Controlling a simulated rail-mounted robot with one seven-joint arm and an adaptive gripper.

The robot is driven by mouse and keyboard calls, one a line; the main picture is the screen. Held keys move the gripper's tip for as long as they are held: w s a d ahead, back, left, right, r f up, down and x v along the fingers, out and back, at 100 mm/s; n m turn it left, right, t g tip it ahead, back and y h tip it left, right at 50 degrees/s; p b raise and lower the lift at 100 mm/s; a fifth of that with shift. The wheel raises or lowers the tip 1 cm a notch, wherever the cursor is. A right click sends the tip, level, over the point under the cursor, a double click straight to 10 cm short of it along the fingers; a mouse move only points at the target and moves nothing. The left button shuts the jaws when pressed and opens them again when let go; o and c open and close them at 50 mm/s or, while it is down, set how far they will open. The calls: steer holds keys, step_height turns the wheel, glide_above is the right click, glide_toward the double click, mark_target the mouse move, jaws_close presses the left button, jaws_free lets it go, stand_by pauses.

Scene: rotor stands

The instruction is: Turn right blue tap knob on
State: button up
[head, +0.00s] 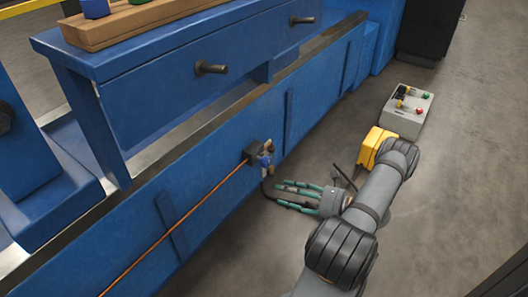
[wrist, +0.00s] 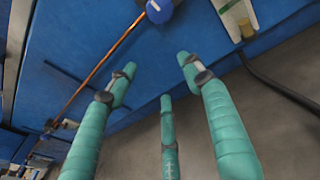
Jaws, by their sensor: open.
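The blue tap knob (head: 265,161) sits on a small tap fitting with a dark block, on the side of the long blue machine base. In the wrist view a round blue knob (wrist: 159,11) shows at the top edge, partly cut off. My gripper (head: 281,194) has teal fingers spread open, just right of and below the tap in the head view. In the wrist view my gripper (wrist: 156,66) is empty, and its fingertips are apart from the knob. I cannot tell the knob's turn position.
An orange line (head: 180,231) runs along the blue base to the tap. A pale fitting (wrist: 236,17) with a dark hose (wrist: 278,86) is right of the knob in the wrist view. A yellow object (head: 373,145) and a grey button box (head: 407,111) stand on the floor beyond my arm.

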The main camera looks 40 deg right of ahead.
mark_target(269, 163)
steer(key=w+d+r+m+t+h, duration=0.2)
steer(key=d+r+t, duration=0.1)
steer(key=d+r, duration=0.15)
steer(key=shift+n, duration=0.3)
steer(key=b+x, duration=0.1)
steer(key=x, duration=0.2)
steer(key=b+x, duration=0.1)
steer(key=x, duration=0.2)
steer(key=a+b+x, duration=0.1)
steer(key=b+x, duration=0.1)
steer(key=x, duration=0.1)
steer(key=shift+f, duration=0.2)
steer(key=shift+w+a+r, duration=0.1)
steer(key=shift+w+a, duration=0.1)
steer(key=shift+w, duration=0.25)
steer(key=shift+c, duration=1.1)
steer(key=shift+r, duration=0.1)
steer(key=c, duration=0.9)
